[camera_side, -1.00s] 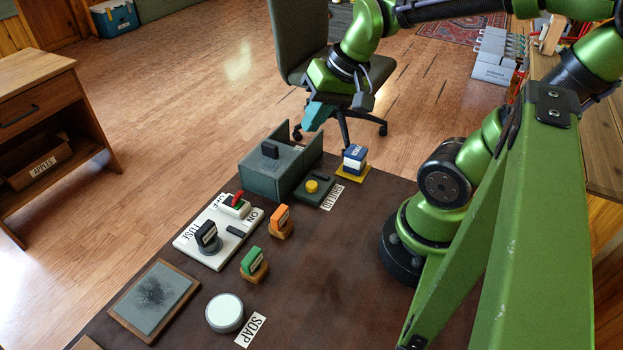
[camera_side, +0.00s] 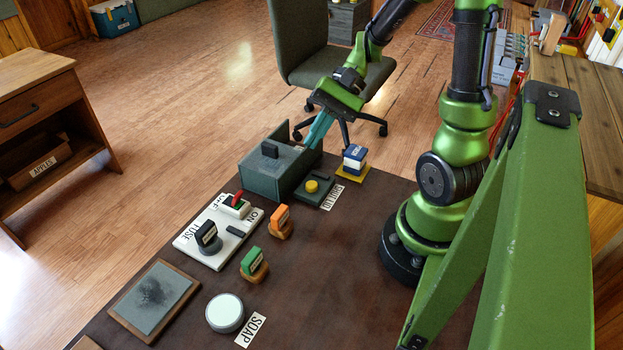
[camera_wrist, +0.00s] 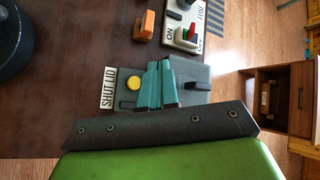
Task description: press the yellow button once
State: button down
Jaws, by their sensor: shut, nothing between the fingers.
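The yellow button (camera_side: 312,186) sits on a small dark base (camera_side: 318,196) in front of a grey box (camera_side: 268,176) on the brown table. In the wrist view the yellow button (camera_wrist: 133,83) shows just left of my fingertips, beside a label reading "SHUT LID" (camera_wrist: 107,88). My gripper (camera_side: 313,143) is shut and empty, pointing down over the far end of the grey box in the side view. In the wrist view my gripper (camera_wrist: 159,66) has its teal fingers together, and they hide part of the box. The fingers look apart from the button.
A blue-and-white stamp (camera_side: 354,160) stands on a yellow pad right of the button. The white fuse panel (camera_side: 190,245) has a red switch and black knob. Orange (camera_side: 279,221) and green (camera_side: 254,264) stamps stand nearer. The table right of them is clear.

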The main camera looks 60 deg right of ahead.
aim_at(315, 183)
jog(key=shift+f, duration=0.15)
jog(key=shift+f, duration=4.3)
jog(key=shift+f, duration=0.1)
jog(key=shift+f, duration=0.3)
jog(key=shift+f, duration=0.6)
jog(key=shift+r, duration=1.05)
jog(key=shift+r, duration=2.5)
